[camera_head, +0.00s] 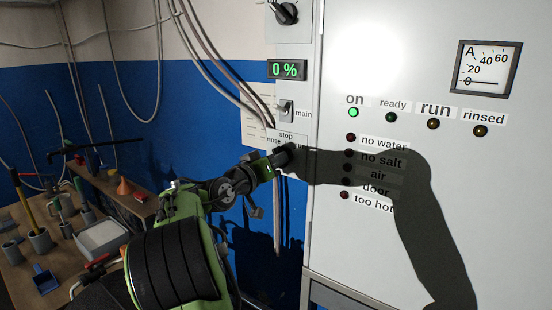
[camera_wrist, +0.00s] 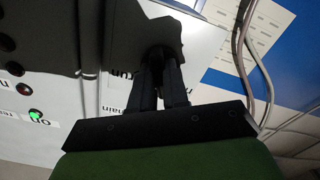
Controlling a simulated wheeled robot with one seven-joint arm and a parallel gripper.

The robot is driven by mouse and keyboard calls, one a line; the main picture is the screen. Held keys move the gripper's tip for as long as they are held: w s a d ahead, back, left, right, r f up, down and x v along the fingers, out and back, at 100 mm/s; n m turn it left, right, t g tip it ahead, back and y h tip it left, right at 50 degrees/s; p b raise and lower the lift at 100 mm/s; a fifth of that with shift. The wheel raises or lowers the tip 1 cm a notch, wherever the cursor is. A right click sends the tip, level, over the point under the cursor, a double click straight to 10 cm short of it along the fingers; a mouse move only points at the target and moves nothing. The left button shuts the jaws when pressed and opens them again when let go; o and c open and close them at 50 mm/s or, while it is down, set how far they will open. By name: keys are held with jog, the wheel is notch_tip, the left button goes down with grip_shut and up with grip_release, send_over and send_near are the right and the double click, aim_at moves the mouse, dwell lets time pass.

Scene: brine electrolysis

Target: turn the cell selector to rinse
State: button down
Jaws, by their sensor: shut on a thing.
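The cell selector is a dark knob below the "stop / rinse" label plate (camera_head: 285,137) on the narrow panel beside the white cabinet. My gripper (camera_head: 281,157) is at the knob, its fingers closed around it and hiding most of it. In the wrist view my gripper's two dark fingers (camera_wrist: 158,85) reach to the dark knob (camera_wrist: 160,54) and hold it. The knob's pointer direction is hidden by the fingers and shadow. Part of the "rinse" lettering shows left of the gripper in the head view.
Above are a "main" switch (camera_head: 286,111), a green "0 %" display (camera_head: 287,69) and another dark knob (camera_head: 286,13). On the cabinet the "on" lamp (camera_head: 353,112) is lit green; the "rinsed" lamp (camera_head: 480,131) looks unlit. Cables hang left of the panel. A cluttered bench (camera_head: 60,270) stands left.

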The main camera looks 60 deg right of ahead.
jog(key=shift+n+p, duration=0.85)
jog(key=shift+n, duration=1.35)
jog(key=c, duration=1.1)
grip_release()
jog(key=shift+a, duration=0.15)
jog(key=a+b, duration=0.1)
jog(key=a, duration=0.4)
jog(key=w+a+b, duration=0.1)
jog(key=a, duration=0.4)
jog(key=w+a+b, duration=0.1)
jog(key=a, duration=0.4)
jog(key=shift+w+a, duration=0.2)
jog(key=shift+w, duration=0.05)
